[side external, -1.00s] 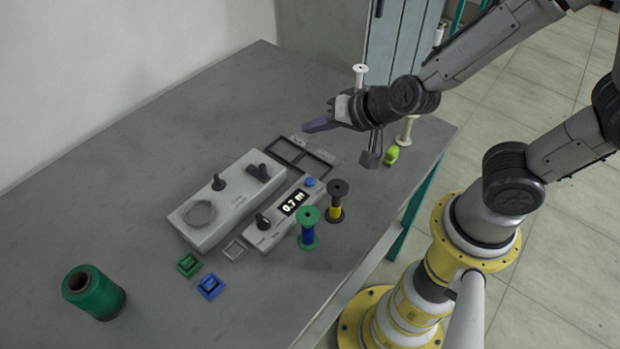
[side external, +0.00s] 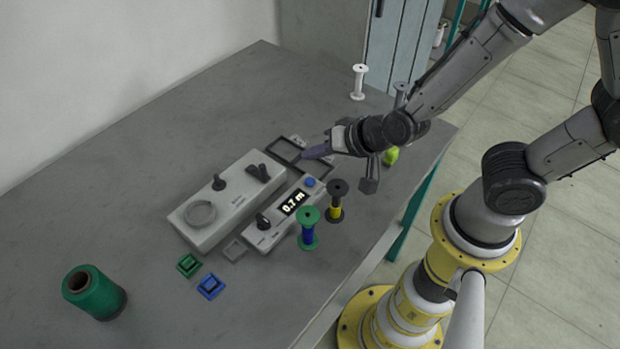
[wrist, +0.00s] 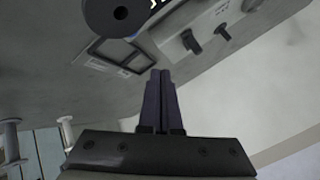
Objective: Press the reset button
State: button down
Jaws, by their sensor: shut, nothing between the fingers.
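The blue reset button (side external: 310,181) sits at the far end of the small grey counter box (side external: 268,228), past its display (side external: 294,202), which reads 0.7 m. My gripper (side external: 305,155) is shut and empty, with its dark fingers pointing left. In the side view its tips appear just beyond the button; their height above the table is hard to tell. In the wrist view the closed fingers (wrist: 161,88) point toward the winder and the tray. The button is not clearly visible in the wrist view.
The grey winder (side external: 215,215) stands left of the counter. A black-and-yellow bobbin (side external: 336,207) and a green-and-blue bobbin (side external: 308,232) stand close on the right. A dark tray (side external: 284,151) lies behind. A green thread cone (side external: 93,293) stands front left, with clear table around it.

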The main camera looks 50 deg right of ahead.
aim_at(308, 180)
jog(key=shift+f, duration=2.65)
jog(key=shift+f, duration=0.1)
jog(key=shift+f, duration=0.3)
jog(key=shift+s+f, duration=0.15)
jog(key=shift+f, duration=0.6)
dwell(0.8)
jog(key=shift+r, duration=1)
jog(key=shift+r, duration=0.15)
jog(key=shift+r, duration=2.45)
